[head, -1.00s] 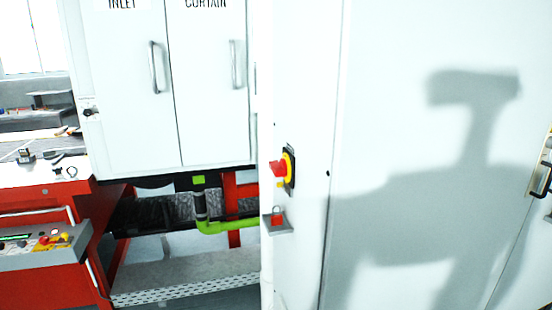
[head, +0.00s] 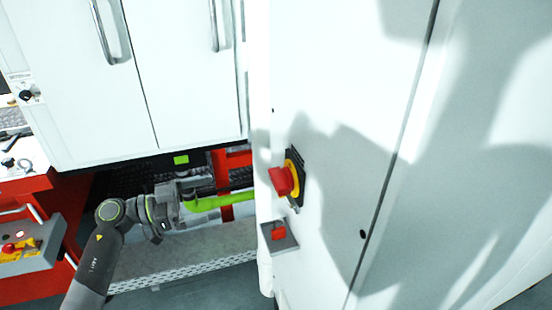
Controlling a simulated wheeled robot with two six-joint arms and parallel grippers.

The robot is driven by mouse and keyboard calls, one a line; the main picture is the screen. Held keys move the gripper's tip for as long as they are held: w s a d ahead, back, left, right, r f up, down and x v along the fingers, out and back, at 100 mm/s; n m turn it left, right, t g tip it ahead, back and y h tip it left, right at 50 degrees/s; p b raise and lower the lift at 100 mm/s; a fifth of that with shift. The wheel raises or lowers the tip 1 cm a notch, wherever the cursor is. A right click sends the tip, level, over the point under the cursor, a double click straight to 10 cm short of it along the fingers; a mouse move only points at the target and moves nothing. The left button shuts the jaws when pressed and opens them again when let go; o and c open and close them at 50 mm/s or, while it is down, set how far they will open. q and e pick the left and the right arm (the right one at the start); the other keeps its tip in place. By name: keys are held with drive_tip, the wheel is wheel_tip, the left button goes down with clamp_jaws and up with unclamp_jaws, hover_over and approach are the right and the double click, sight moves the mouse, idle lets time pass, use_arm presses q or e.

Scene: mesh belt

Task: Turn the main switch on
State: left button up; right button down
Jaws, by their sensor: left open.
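The main switch (head: 283,181) is a red rotary handle on a yellow disc with a black backing plate. It sits on the side face of the white cabinet (head: 335,110). The exact angle of its handle is hard to tell. My left gripper (head: 188,200) is in the head view, left of the switch and a little lower, clearly apart from it. My right gripper is not in view.
White cabinet doors (head: 185,80) with handles stand above.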

use_arm(q)
drive_tip(key=p, duration=0.2)
approach(273, 182)
drive_tip(key=p+x, duration=0.2)
drive_tip(key=x, duration=0.8)
drive_tip(key=shift+w+d, duration=0.1)
drive_tip(key=shift+d, duration=0.05)
drive_tip(key=shift+w+d+f, duration=0.1)
drive_tip(key=shift+w+d, duration=0.05)
drive_tip(key=shift+d, duration=0.3)
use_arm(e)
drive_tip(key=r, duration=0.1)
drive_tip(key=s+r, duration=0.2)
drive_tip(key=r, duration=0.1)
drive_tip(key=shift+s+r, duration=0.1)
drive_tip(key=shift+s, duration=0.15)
use_arm(q)
drive_tip(key=c, duration=1)
